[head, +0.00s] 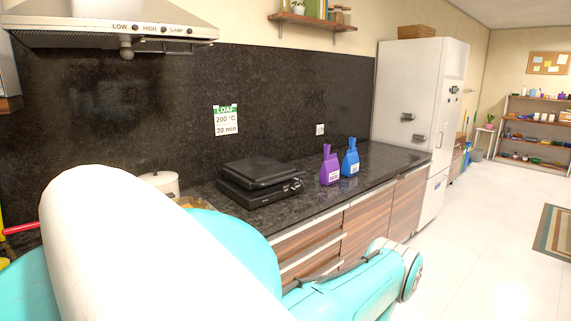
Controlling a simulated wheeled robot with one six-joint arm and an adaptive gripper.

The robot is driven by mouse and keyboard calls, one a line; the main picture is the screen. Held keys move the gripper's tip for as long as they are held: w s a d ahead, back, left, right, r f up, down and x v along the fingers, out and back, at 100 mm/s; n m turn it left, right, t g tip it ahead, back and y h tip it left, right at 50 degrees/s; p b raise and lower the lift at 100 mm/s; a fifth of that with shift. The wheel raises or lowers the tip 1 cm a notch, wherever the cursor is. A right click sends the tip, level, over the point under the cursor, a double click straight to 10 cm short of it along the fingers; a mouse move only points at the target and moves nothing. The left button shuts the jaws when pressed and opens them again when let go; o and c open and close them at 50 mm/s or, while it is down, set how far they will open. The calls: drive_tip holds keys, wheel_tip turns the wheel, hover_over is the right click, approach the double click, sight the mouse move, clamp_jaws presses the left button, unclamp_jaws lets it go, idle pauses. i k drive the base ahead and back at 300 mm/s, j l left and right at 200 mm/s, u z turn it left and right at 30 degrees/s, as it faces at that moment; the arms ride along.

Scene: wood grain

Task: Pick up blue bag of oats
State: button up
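The blue bag (350,160) stands upright on the dark countertop (385,161), with a narrow gathered top and a pale label low on its front. A similar purple bag (330,168) stands close on its left. The writing on both labels is too small to read. My white and turquoise arm fills the lower left and middle of the head view, below and in front of the counter. My gripper's fingers do not show in this view. Nothing covers the blue bag.
A black grill appliance (259,181) sits left of the bags. A white pot (160,182) is partly behind my arm. A tall white fridge (412,110) stands beyond the counter's right end. Counter right of the blue bag is clear. Open floor (485,225) lies at right, with a striped rug (556,240).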

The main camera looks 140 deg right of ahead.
sight(351, 165)
drive_tip(key=z, duration=5.05)
